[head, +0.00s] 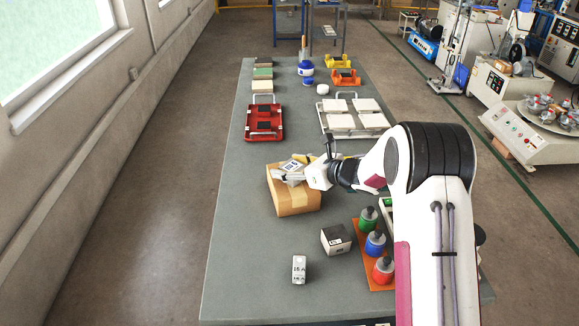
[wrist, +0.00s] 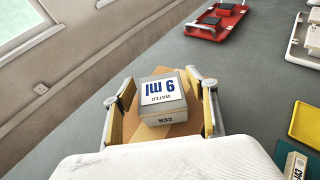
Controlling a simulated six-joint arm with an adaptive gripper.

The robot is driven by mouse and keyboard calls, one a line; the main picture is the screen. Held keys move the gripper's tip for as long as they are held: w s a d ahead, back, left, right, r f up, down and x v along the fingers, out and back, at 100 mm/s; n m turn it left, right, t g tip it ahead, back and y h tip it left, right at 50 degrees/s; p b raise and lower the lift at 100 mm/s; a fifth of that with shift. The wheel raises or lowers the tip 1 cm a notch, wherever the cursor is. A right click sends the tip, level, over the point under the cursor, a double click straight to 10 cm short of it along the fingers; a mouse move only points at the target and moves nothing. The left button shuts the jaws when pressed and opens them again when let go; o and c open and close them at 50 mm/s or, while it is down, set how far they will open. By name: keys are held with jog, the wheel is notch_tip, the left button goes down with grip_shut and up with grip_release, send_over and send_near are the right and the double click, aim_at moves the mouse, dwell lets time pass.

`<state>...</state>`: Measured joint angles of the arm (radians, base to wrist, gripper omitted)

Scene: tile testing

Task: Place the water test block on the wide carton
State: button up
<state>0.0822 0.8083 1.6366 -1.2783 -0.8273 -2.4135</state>
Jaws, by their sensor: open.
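The water test block (wrist: 163,98) is a grey block with a white label reading "WATER" and "9 ml". It sits on top of the wide carton (head: 295,201), a brown box with a paler tape strip. The block's label also shows in the head view (head: 292,165), partly hidden by my gripper. The carton top (wrist: 150,132) shows under the block in the wrist view. My gripper (wrist: 166,92) is open, with one finger on each side of the block. The right finger looks very close to the block; I cannot tell whether it touches. A gap shows at the left finger.
A dark-and-white box (head: 336,240) and a small white block (head: 299,268) stand in front of the carton. Several coloured bottles (head: 375,243) stand to the right on an orange tray. A red tray (head: 264,122) and a white rack of tiles (head: 325,126) lie behind. The table's left side is clear.

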jog(key=shift+r, duration=0.15)
jog(key=shift+s+d, duration=0.1)
jog(key=v, duration=1.1)
jog(key=shift+s+d+r, duration=0.2)
jog(key=shift+s+d, duration=0.05)
jog(key=shift+r, duration=0.1)
